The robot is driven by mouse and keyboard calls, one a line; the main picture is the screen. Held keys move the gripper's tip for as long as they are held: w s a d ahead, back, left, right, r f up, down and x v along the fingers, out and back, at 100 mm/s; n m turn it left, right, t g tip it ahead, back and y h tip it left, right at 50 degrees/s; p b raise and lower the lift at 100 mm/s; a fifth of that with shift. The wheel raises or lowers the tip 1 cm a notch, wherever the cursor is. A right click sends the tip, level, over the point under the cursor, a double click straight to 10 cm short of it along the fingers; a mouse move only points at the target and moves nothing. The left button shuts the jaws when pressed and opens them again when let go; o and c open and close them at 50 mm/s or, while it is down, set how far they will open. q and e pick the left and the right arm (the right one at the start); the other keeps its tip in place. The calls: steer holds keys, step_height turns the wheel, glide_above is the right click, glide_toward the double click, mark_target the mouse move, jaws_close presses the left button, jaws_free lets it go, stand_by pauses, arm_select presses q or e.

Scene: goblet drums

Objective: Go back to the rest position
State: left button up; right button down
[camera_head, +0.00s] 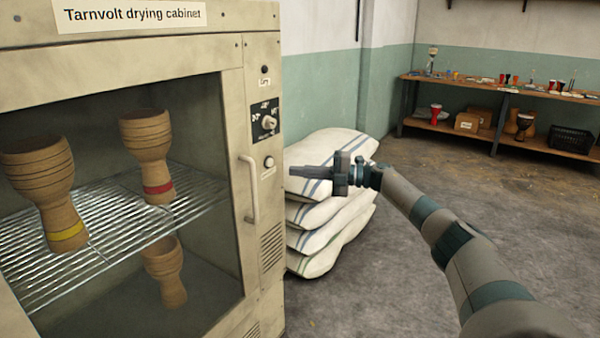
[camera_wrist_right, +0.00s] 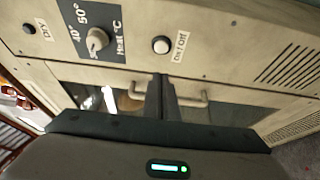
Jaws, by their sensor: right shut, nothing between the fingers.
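My right gripper (camera_head: 306,171) is shut and empty, held out in front of the cabinet's right side, with its arm coming in from the lower right. The drying cabinet (camera_head: 262,60) fills the left of the head view, its glass door shut. Its panel has a heat knob (camera_head: 268,122) and a round white on/off button (camera_head: 268,162). In the right wrist view the shut fingers (camera_wrist_right: 160,98) point at the cabinet front, with the button (camera_wrist_right: 161,45) just beyond and the door handle (camera_wrist_right: 190,101) partly behind them. I cannot tell whether they touch the front. My left gripper is not in view.
Inside the cabinet, goblet drums with a yellow band (camera_head: 60,200) and a red band (camera_head: 150,160) stand on a wire shelf (camera_head: 110,225); another drum (camera_head: 164,270) is below. White sacks (camera_head: 325,225) are stacked beside the cabinet. A workbench (camera_head: 480,88) stands far right; open floor lies between.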

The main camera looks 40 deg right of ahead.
stand_by(0.3)
